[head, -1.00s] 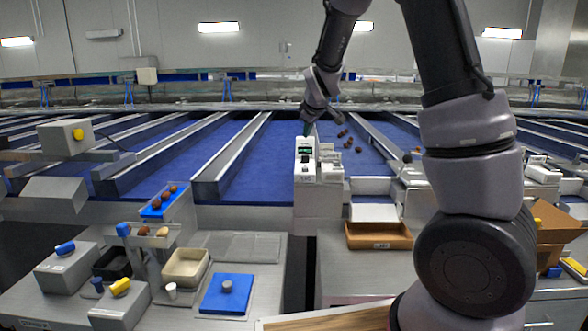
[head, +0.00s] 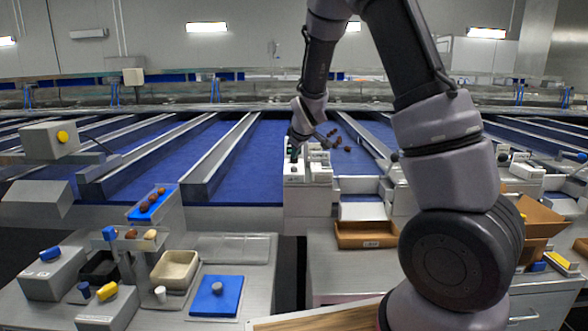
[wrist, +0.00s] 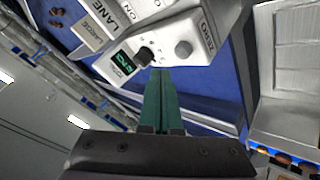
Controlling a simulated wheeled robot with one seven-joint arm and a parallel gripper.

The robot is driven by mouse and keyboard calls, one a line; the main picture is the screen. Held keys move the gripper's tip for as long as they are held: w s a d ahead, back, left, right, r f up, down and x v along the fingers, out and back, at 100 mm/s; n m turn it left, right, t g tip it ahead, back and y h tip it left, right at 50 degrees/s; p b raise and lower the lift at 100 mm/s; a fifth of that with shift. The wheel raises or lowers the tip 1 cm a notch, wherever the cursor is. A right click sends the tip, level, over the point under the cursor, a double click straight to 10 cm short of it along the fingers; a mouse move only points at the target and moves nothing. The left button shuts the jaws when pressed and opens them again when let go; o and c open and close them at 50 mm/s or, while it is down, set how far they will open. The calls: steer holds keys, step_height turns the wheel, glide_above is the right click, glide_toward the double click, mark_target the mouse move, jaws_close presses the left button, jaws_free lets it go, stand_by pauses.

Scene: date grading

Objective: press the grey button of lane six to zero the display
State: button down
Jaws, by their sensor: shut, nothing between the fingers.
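A white control box (head: 295,174) stands at the front end of a blue lane in the head view. In the wrist view its face (wrist: 206,52) carries a green-lit display (wrist: 124,65), a dark knob (wrist: 145,54) and a round grey button (wrist: 184,48) beside the word ZERO. My gripper (wrist: 156,72) is shut and empty. In the wrist view its green fingertips appear just below the dark knob, left of and below the grey button. I cannot tell whether they touch the box. In the head view my gripper (head: 293,156) is at the box's front. The display digits and lane number are not clearly readable.
A second white unit (head: 319,170) stands close on the right of the box. A brown tray (head: 365,242) lies on the bench below. Dark dates (head: 335,138) lie on the lane behind. The left bench holds a blue pad (head: 230,306) and a cream bin (head: 190,285).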

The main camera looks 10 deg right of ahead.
mark_target(296, 172)
steer(key=shift+f, duration=0.85)
steer(key=shift+f, duration=0.1)
stand_by(1.4)
steer(key=shift+f, duration=0.3)
steer(key=shift+f, duration=0.45)
stand_by(0.8)
steer(key=shift+r, duration=0.85)
steer(key=shift+r, duration=2.55)
